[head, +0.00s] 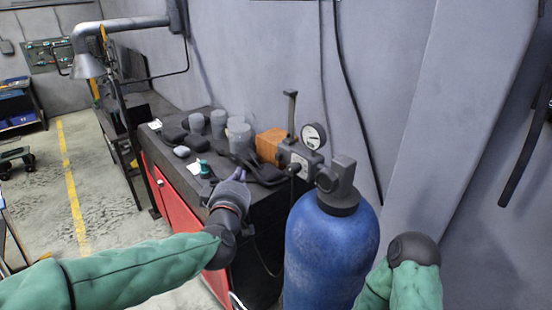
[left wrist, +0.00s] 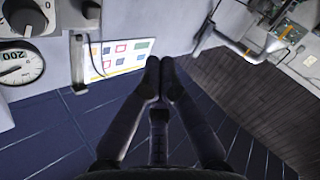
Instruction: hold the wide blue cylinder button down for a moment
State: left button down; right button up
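The only wide blue cylinder I see is a large gas tank (head: 330,250) standing upright at the front right, with a dark valve cap (head: 338,190) on top. I cannot make out a separate button on it. My left gripper (head: 239,174) is over the near part of the dark workbench, left of the tank and apart from it. In the left wrist view its two dark fingers (left wrist: 160,66) meet at the tips, with nothing seen between them. My right arm's green sleeve shows at the lower right; its gripper is out of view.
The workbench (head: 265,205) has red doors and carries grey cups (head: 238,135), an orange-brown block (head: 270,146) and a teal item (head: 203,169). A round gauge (head: 314,135) stands at its back; a gauge (left wrist: 20,66) also shows in the wrist view.

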aim_at(279, 157)
pick_arm(q)
jog(key=w+d+p, duration=0.2)
jog(key=w+d, duration=0.3)
jog(key=d, duration=0.2)
jog(key=shift+p, duration=0.4)
jog(key=shift+w+d, duration=0.15)
jog(key=shift+d, duration=0.05)
dwell(1.2)
jog(key=shift+w+d, duration=0.2)
jog(key=shift+d, duration=0.05)
jog(key=shift+w+d, duration=0.25)
jog(key=shift+d, duration=0.1)
dwell(1.0)
dwell(1.6)
jog(key=shift+s+a+b, duration=0.3)
jog(key=shift+s+a, duration=0.25)
jog(key=shift+a, duration=0.2)
